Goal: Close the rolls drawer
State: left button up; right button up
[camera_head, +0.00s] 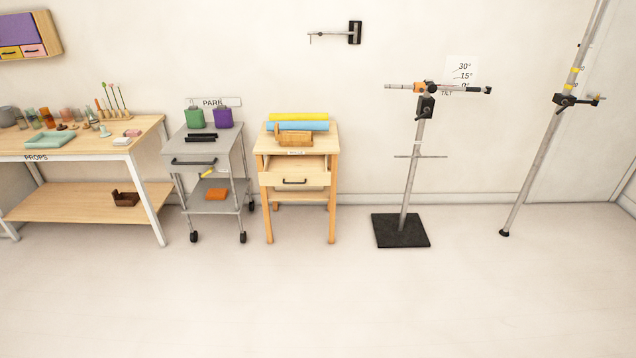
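The rolls drawer (313,179) is in a small wooden stand (333,145) in the middle of the head view. Its front has a dark bar handle (295,182). The drawer looks pulled out, with part of its inside showing between the front and the stand's top edge; how far it is out is hard to tell. A yellow roll (298,117) and a blue roll (310,126) lie on top of the stand, with a wooden holder (295,139) in front of them. Neither of my grippers is in view.
A grey wheeled cart (208,158) with its own handled drawer stands close on the left. A props table (75,151) is further left. A pole stand on a black base (400,230) is to the right. The floor in front is clear.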

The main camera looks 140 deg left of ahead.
aim_at(306, 170)
jog(key=u, duration=2.6)
jog(key=l+u, duration=0.1)
jog(key=u, duration=0.8)
jog(key=k+u, duration=0.1)
jog(key=u, duration=0.8)
